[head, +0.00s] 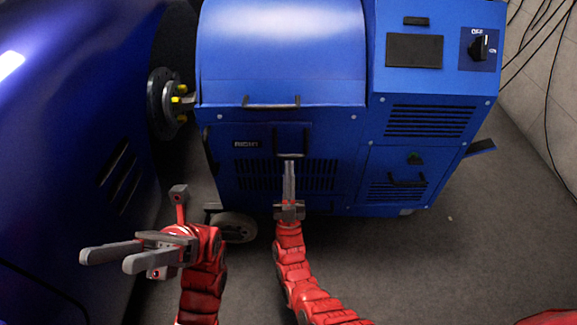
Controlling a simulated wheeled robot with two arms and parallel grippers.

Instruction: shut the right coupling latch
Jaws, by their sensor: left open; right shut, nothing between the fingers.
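The blue dynamometer (345,135) stands ahead. A round hub coupling (163,103) with yellow nuts joins its left side to the dark blue body on the left. I cannot make out for certain which part is the right coupling latch. A dark U-shaped bar (291,153) is on the dynamometer's front panel. My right gripper (289,165) is shut and empty, its fingertips at or just in front of this bar; I cannot tell whether they touch. My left gripper (105,261) is open and empty, lower left, pointing left, apart from the dynamometer.
A dark handle (270,104) crosses the lower edge of the rounded cover (283,45). A control knob (479,47) is at the upper right. A caster wheel (234,227) stands under the front left corner. Cables (546,100) hang on the right wall. The floor (470,250) at right is clear.

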